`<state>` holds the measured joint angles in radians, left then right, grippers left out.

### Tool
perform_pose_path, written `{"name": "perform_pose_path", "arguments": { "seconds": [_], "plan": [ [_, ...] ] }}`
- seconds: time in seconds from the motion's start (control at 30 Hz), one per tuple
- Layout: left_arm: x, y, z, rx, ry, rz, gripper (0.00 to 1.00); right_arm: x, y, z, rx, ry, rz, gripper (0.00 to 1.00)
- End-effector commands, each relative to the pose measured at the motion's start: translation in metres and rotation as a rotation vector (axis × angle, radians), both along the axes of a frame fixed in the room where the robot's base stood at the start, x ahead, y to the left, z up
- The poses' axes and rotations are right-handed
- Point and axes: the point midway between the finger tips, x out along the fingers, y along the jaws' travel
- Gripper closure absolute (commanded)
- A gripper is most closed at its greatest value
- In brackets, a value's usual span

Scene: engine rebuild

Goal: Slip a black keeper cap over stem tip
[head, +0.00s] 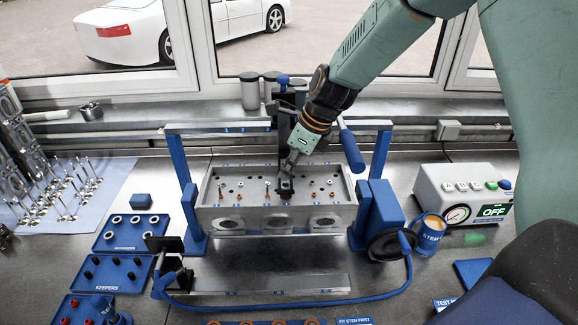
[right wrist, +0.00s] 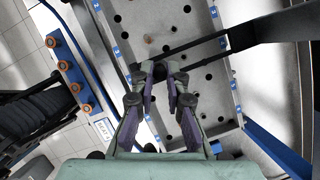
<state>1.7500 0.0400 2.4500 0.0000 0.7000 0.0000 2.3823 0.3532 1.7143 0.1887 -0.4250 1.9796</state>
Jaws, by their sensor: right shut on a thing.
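In the right wrist view the fingertips (right wrist: 160,72) close together over the head's holed deck, beside a black bar (right wrist: 190,45). Thin valve stems (head: 267,187) stand in the head to the left of the gripper. Whether the cap touches a stem cannot be told. More black keeper caps (head: 115,262) sit in the blue KEEPERS tray (head: 103,284). My left gripper is not in view.
Blue stand posts (head: 187,200) flank the head. A black upright tool (head: 285,125) with a blue handle (head: 352,150) stands over it. A gauge box (head: 464,195) and STEM cup (head: 431,229) stand right; loose valves (head: 70,190) lie left.

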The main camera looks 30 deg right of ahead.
Motion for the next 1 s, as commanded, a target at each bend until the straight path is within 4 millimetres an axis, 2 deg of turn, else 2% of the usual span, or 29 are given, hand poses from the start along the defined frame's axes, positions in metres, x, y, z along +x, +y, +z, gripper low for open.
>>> {"name": "perform_pose_path", "arguments": {
  "seconds": [0.73, 0.77, 1.0],
  "plan": [
    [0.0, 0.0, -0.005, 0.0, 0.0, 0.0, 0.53, 0.0, 0.0, -0.013, 0.0, 0.0, 0.0, 0.99],
    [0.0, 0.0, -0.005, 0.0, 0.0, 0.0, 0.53, 0.0, 0.0, -0.013, -0.001, -0.001, 0.0, 0.85],
    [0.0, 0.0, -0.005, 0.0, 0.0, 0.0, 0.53, 0.0, 0.0, -0.013, 0.0, 0.0, 0.0, 0.65]
  ]
}}
